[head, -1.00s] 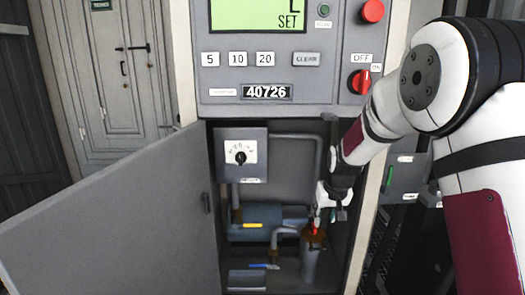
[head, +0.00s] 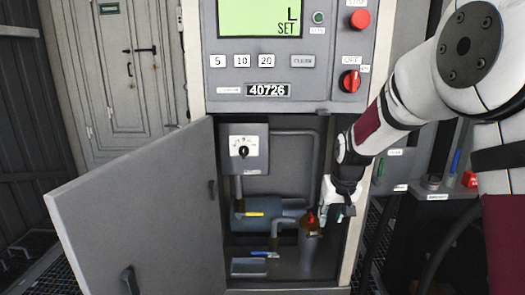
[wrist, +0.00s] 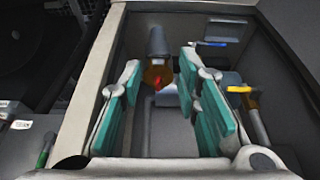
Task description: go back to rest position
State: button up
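My gripper (head: 338,212) is at the right side of the open cabinet's mouth, right of and near the brown fitting with a red top (head: 312,224). In the wrist view my gripper (wrist: 160,100) has its teal-padded fingers spread wide with nothing between them. The brown fitting (wrist: 157,76) shows beyond the fingertips, apart from them. My arm reaches in from the right of the head view, bent at a large joint.
The cabinet door (head: 140,220) stands open to the left. Inside are a gauge box (head: 243,148), a yellow lever (head: 252,214) and a blue lever (head: 262,254). The control panel (head: 290,75) is above. A side shelf (head: 435,193) with small items is at right.

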jog(key=s+r+g, duration=0.1)
jog(key=s+r, duration=0.5)
jog(key=s, duration=0.6)
jog(key=s+r+g, duration=0.1)
jog(key=s+r, duration=0.4)
jog(key=s, duration=0.6)
jog(key=s+f+g, duration=0.2)
jog(key=s, duration=2)
notch_tip(320, 180, up, 26)
jog(key=t+p, duration=0.4)
jog(key=p, duration=1.9)
jog(key=shift+s+d+f, duration=0.25)
jog(key=shift+s, duration=0.05)
jog(key=shift+c, duration=0.2)
